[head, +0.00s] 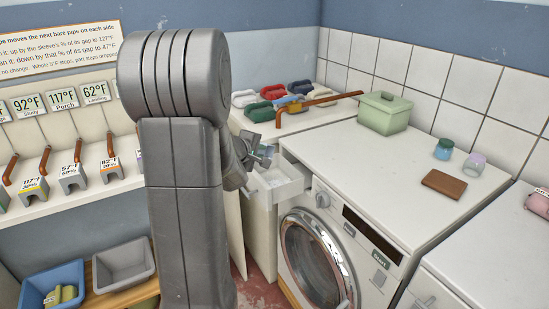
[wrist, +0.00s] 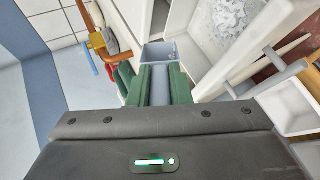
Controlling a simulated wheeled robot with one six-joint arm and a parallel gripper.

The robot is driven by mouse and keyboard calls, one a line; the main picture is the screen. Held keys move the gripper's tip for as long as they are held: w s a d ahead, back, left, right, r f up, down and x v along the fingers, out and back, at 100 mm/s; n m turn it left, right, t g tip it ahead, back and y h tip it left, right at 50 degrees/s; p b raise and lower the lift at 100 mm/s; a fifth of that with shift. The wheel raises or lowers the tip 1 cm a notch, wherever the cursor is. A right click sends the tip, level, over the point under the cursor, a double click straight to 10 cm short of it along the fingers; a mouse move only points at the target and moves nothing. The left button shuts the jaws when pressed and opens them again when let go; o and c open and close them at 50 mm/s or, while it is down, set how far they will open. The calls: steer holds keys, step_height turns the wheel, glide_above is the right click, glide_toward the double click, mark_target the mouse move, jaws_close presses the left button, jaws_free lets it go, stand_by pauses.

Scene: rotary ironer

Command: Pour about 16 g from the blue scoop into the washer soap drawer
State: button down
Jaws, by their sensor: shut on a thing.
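The washer soap drawer (head: 290,187) is pulled out at the left of the white washer. In the wrist view the drawer (wrist: 258,48) is on the right, with a patch of white powder on its floor. My gripper (head: 258,158) is above and beside the open drawer, partly hidden behind my arm. In the wrist view its green fingers (wrist: 159,86) are shut on the handle of the blue scoop (wrist: 158,54). The scoop's grey-blue bowl is just beyond the fingertips, to the left of the powder. I cannot tell what is in the bowl.
A copper pipe (head: 318,100) and several coloured bundles lie on the counter behind. A green lidded box (head: 385,113), two small jars and a brown slab (head: 444,184) are on the white tops. A blue bin (head: 52,284) and a grey bin (head: 123,263) stand lower left.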

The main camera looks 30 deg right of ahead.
steer(key=shift+w+a+r+n+g+h+p, duration=0.15)
steer(key=shift+w+a+n+g+h+p, duration=0.35)
steer(key=shift+p, duration=3.35)
steer(key=shift+w+a+f+n+g+p, duration=0.15)
steer(key=shift+w+a+n+p, duration=0.15)
steer(key=shift+w+p, duration=0.2)
steer(key=shift+w+a+f+n+g+p, duration=0.1)
steer(key=shift+w+a+n+g+p, duration=0.1)
steer(key=shift+w+n+p, duration=0.2)
steer(key=w+a+f+n+g+h, duration=0.2)
steer(key=w+a+n+g+h, duration=0.2)
steer(key=w+n, duration=0.5)
steer(key=a+h, duration=0.2)
steer(key=h, duration=0.1)
steer(key=shift+w+a+f, duration=0.15)
steer(key=shift+f, duration=0.2)
